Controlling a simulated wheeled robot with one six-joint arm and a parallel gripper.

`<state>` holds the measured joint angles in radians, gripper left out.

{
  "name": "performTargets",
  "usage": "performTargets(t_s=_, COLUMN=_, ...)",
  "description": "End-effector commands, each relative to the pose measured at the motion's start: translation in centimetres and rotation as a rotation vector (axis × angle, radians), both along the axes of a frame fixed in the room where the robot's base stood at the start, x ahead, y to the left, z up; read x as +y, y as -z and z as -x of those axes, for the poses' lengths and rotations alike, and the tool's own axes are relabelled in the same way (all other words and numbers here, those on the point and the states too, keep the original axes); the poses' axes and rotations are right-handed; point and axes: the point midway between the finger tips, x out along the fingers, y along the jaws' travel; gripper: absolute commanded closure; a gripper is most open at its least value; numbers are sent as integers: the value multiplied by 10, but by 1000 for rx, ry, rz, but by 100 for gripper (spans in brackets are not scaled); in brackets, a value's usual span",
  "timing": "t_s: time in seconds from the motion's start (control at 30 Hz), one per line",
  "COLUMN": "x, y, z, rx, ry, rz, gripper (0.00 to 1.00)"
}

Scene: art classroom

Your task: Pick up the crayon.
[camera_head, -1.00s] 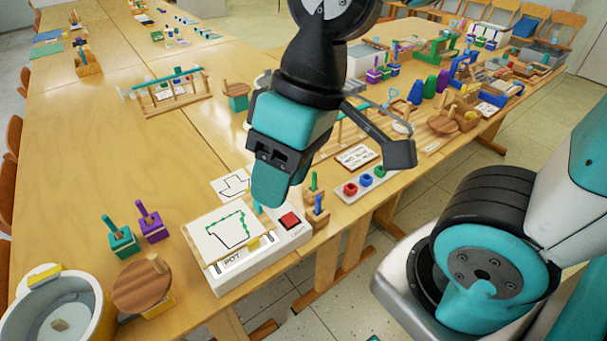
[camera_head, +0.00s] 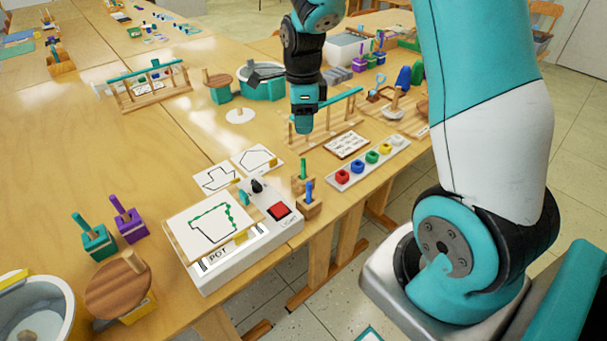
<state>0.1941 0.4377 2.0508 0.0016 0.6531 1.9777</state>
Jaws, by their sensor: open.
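No thing in view can be told for certain as the crayon. Candidates are a green stick (camera_head: 303,169) and a blue stick (camera_head: 309,191), each upright in a small wooden block beside the white box. A teal stick (camera_head: 81,223) and a purple stick (camera_head: 116,206) lean in blocks at the left. My gripper (camera_head: 279,100) hangs over the table behind the white box, beyond the wooden blocks. I see nothing between the fingers.
The white box (camera_head: 262,243) with a red button and a drawing board stands at the table's front edge. A tray (camera_head: 398,147) of coloured rings and a wooden rack (camera_head: 330,128) lie to the right. The table's left middle is bare.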

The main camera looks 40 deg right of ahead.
Motion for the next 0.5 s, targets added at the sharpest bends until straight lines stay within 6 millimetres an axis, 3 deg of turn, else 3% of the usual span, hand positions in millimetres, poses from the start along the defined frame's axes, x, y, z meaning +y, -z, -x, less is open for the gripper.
performTargets(t_s=0.1, x=1, y=30, z=1, rx=7, ry=-3, rz=-2, gripper=56)
performTargets(t_s=0.3, x=1, y=71, z=1, rx=5, ry=-5, rz=-2, gripper=56)
performTargets(t_s=0.5, x=1, y=89, z=0, rx=0, ry=-6, rz=-1, gripper=56)
